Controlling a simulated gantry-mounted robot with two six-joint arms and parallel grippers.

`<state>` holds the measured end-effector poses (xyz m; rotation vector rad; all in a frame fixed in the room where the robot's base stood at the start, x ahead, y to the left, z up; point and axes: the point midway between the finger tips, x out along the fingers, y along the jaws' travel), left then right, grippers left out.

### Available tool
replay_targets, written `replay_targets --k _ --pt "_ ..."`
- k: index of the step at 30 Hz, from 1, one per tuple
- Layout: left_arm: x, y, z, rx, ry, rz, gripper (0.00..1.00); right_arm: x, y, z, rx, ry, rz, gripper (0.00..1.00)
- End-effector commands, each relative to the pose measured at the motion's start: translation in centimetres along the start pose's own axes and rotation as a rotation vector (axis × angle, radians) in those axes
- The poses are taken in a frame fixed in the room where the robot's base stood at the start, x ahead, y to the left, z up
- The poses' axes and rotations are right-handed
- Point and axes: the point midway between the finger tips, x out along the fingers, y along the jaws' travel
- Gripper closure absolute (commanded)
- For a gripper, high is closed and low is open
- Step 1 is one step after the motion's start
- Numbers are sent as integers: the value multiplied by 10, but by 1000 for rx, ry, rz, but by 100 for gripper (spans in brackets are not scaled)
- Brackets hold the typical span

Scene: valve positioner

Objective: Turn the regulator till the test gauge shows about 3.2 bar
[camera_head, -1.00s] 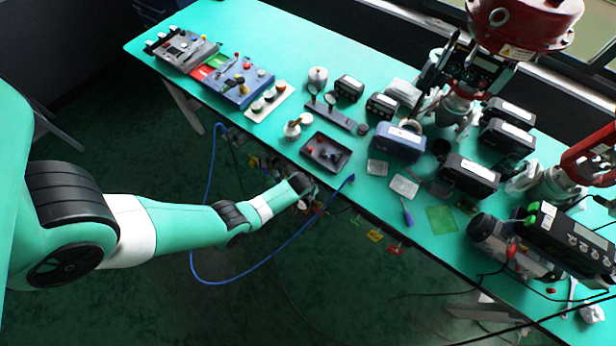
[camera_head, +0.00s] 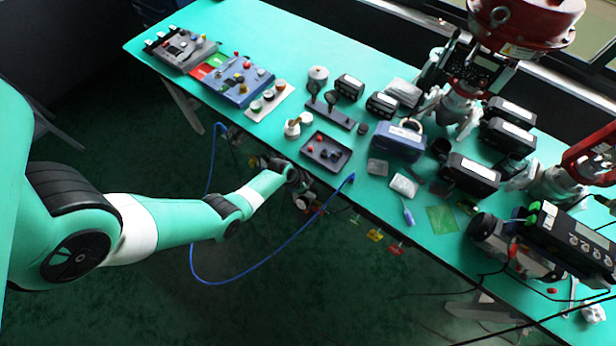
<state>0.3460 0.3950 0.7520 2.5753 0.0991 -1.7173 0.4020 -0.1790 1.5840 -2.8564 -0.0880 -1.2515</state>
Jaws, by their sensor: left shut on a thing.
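My left gripper (camera_head: 299,182) is just off the table's front edge, below the dark tray in the picture. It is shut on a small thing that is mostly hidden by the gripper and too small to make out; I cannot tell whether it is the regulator. The blue hose (camera_head: 243,272) hangs in a loop below the arm and comes up to the table edge right of the gripper. No gauge reading can be made out. My right gripper is not in view.
The green table (camera_head: 270,40) holds a dark tray (camera_head: 335,160) with small red and dark parts, a blue control box (camera_head: 240,83), a small stand (camera_head: 330,112) and several dark instrument boxes. A large red-topped valve (camera_head: 525,25) stands at the back right. Tags (camera_head: 375,236) hang below the front edge.

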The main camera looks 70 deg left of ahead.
Motion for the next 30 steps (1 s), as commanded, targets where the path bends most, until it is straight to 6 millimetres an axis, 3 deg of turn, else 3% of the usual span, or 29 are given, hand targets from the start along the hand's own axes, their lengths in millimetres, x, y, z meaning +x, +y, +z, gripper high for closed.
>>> replay_targets --k 15,30 --pt "0 0 0 314 -2 130 93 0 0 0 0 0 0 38" --pt "0 0 1 368 -3 150 93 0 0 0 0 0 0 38"
